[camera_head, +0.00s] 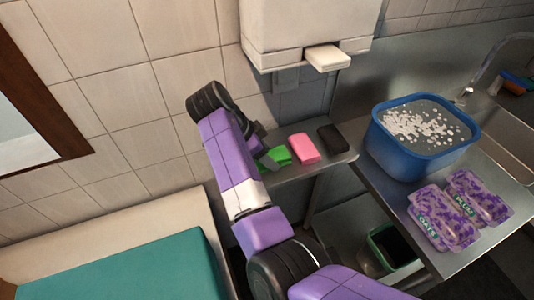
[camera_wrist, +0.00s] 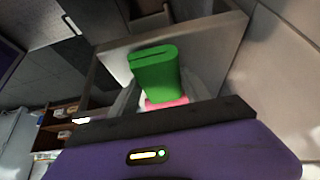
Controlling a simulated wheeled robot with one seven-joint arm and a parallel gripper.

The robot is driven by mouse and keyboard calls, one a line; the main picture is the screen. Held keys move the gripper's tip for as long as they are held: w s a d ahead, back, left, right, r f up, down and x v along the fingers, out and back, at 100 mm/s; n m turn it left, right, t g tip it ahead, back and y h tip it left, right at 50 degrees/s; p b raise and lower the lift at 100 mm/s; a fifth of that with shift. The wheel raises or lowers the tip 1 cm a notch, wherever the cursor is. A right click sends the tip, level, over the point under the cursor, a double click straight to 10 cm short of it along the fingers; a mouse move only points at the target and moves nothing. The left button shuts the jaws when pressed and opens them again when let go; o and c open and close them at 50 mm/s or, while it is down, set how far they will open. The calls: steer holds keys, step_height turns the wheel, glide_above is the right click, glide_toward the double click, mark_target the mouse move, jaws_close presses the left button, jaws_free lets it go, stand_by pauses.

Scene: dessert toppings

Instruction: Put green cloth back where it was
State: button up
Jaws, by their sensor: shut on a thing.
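The green cloth (camera_head: 280,155) is at the left end of a small metal shelf (camera_head: 289,173) in the head view. It also shows in the wrist view as a bright green folded block (camera_wrist: 155,72). My gripper (camera_head: 267,158) is shut on the green cloth, reaching it from the left; the fingers are partly hidden by my arm and the cloth. I cannot tell whether the cloth touches the shelf. A pink cloth or sponge (camera_head: 304,148) lies just right of it, and a black one (camera_head: 333,139) lies further right.
A white dispenser (camera_head: 305,28) hangs on the wall above the shelf. A blue tub (camera_head: 412,157) of water with white pieces and purple packages (camera_head: 444,217) stand on the counter at right. A dark bin (camera_head: 391,247) is below. A teal surface (camera_head: 130,268) lies at lower left.

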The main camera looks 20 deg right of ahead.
steer(key=shift+f, duration=0.25)
steer(key=shift+f, duration=0.1)
steer(key=o, duration=1.3)
steer(key=v, duration=1.2)
steer(key=shift+b, duration=0.45)
steer(key=shift+s, duration=0.1)
